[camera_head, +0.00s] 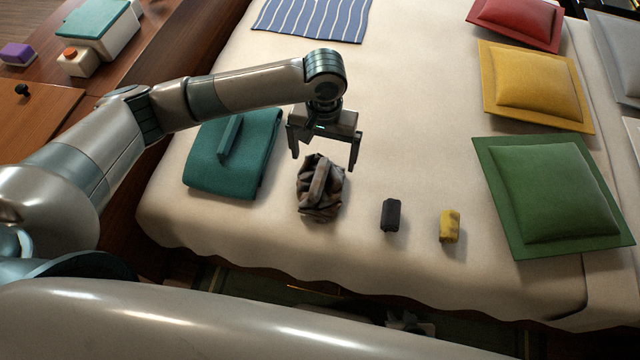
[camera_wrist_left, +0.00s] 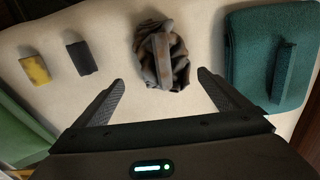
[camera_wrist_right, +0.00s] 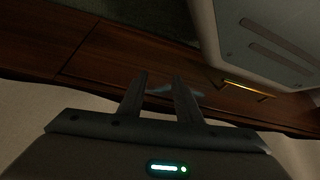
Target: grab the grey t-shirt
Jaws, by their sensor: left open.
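A crumpled grey-brown cloth (camera_head: 321,190), which looks like the grey t-shirt, lies bunched on the bed. It also shows in the left wrist view (camera_wrist_left: 160,58), ahead of the fingers. My left gripper (camera_head: 325,160) is open and empty, with its fingers pointing down just behind and above the cloth. In the left wrist view its fingertips (camera_wrist_left: 160,80) stand wide apart on either side of the cloth. My right gripper (camera_wrist_right: 161,77) shows only in its wrist view. Its fingers are a small way apart, with nothing clearly held between them.
A folded teal garment (camera_head: 236,165) lies left of the cloth. A black roll (camera_head: 390,216) and a yellow roll (camera_head: 449,226) lie to its right. A green cushion (camera_head: 560,190) and a yellow cushion (camera_head: 540,85) are further right. Bare bedspread (camera_head: 410,110) lies behind the rolls.

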